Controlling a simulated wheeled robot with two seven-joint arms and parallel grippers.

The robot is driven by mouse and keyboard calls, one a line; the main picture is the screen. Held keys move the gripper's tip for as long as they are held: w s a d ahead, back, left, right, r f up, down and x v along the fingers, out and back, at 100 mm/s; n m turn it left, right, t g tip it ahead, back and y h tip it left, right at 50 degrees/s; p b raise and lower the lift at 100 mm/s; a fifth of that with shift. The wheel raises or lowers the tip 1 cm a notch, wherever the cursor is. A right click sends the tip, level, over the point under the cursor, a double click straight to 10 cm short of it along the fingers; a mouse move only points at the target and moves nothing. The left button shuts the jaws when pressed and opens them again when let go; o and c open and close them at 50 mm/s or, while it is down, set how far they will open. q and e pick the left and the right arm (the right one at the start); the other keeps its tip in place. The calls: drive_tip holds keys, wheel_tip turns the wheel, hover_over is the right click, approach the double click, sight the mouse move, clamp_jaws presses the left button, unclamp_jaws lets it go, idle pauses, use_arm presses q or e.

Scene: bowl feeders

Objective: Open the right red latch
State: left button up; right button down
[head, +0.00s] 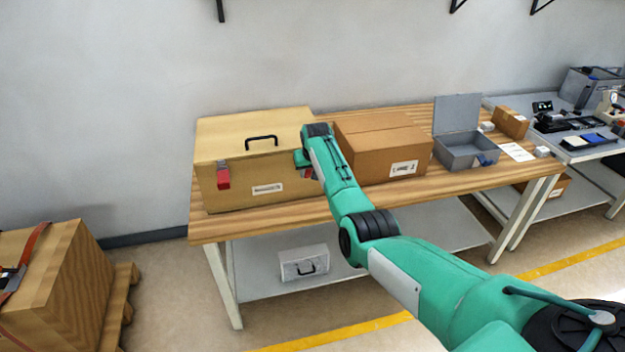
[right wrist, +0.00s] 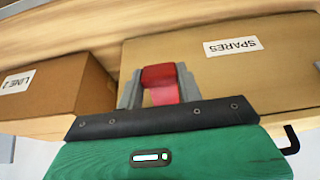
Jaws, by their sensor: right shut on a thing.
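A wooden case (head: 235,190) with a black lid handle (head: 261,140) stands on the wooden table, its lid down. Its left red latch (head: 223,177) shows on the front face. My right gripper (head: 304,166) is at the front right of the case. In the right wrist view, the gripper's grey fingers (right wrist: 159,90) are on both sides of the right red latch (right wrist: 159,75) and shut on it. The case's SPARES label (right wrist: 233,46) is beside them. In the head view my arm mostly hides this latch. My left gripper is not in view.
A cardboard box (head: 375,158) stands close to the right of the case, behind my right arm. A grey open-lidded bin (head: 466,150) is farther right. A small toolbox (head: 303,264) lies on the lower shelf. A wooden crate (head: 60,280) stands at front left.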

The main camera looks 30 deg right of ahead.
drive_tip(key=shift+r+g+b, duration=0.35)
drive_tip(key=shift+g+b, duration=0.2)
drive_tip(key=shift+g, duration=0.15)
drive_tip(key=shift+r+y, duration=0.1)
drive_tip(key=shift+y, duration=0.2)
drive_tip(key=c, duration=0.9)
unclamp_jaws()
drive_tip(key=shift+r, duration=0.45)
drive_tip(key=b+v, duration=0.2)
drive_tip(key=v, duration=1.1)
drive_tip(key=shift+w, duration=0.15)
